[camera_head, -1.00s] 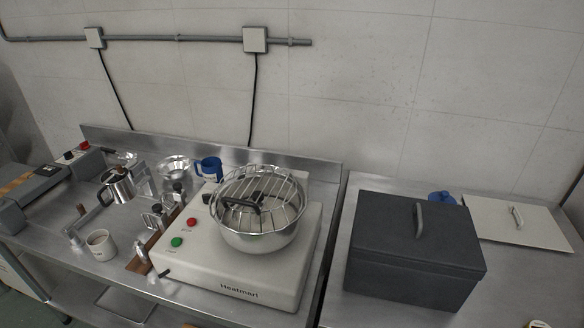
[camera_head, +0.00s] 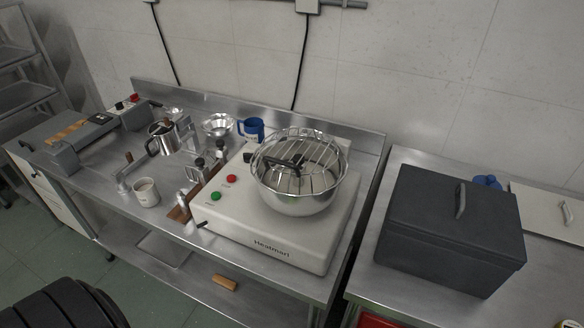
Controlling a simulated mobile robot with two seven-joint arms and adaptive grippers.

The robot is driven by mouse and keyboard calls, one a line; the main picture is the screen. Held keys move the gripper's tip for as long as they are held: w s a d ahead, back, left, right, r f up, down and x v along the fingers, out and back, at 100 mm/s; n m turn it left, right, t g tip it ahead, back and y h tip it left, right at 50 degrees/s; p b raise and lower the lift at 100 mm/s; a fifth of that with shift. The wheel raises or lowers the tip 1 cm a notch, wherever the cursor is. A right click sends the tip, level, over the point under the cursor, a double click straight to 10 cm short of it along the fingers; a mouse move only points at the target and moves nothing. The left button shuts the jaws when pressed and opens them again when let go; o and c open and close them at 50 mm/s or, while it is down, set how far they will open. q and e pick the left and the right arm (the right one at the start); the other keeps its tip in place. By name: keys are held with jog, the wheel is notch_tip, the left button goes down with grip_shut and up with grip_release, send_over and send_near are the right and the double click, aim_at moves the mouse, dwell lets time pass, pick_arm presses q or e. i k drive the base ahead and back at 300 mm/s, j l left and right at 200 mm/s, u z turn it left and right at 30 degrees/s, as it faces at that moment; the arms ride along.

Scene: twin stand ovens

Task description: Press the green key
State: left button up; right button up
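The green key (camera_head: 215,196) is a round button on the left part of the top of the white Heatmari appliance (camera_head: 262,230). A red button (camera_head: 231,178) sits just behind it. A steel pot (camera_head: 298,190) with a wire rack over it stands on the appliance, to the right of the buttons. Nothing covers the green key. Neither of my grippers shows in the head view.
A white mug (camera_head: 146,191), a steel pitcher (camera_head: 163,138) and a blue mug (camera_head: 251,129) stand on the steel table around the appliance. A dark grey lidded box (camera_head: 447,232) stands on the right table. A black rounded object (camera_head: 62,306) is at the bottom left.

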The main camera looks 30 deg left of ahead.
aim_at(215, 196)
jog(key=u, duration=1.55)
